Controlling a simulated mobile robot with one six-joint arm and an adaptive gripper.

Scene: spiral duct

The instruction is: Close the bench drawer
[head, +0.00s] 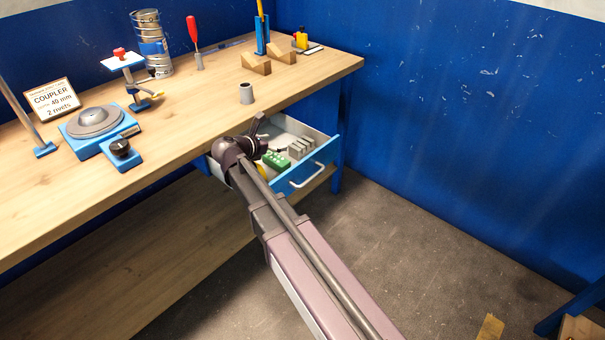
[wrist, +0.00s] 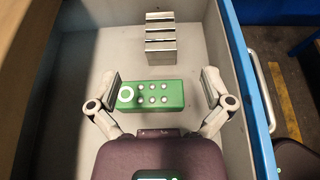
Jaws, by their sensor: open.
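The bench drawer (head: 324,153) is pulled out from under the right part of the workbench (head: 190,140). It has a blue front with a pale bar handle (head: 308,176), and the handle also shows in the wrist view (wrist: 260,88). In the drawer lie a green block with pale round spots (wrist: 151,94) and a stack of grey metal pieces (wrist: 160,40). My gripper (wrist: 160,88) is open over the drawer, with its fingers on either side of the green block. I cannot tell whether they touch it. In the head view my arm hides part of the drawer.
On the bench stand a grey cup (head: 246,93), a blue turntable device (head: 98,125), a coupler sign (head: 53,99), a metal duct (head: 152,45) and a red-handled tool (head: 193,35). A blue wall (head: 450,100) rises behind. The floor (head: 400,240) right of the drawer is clear.

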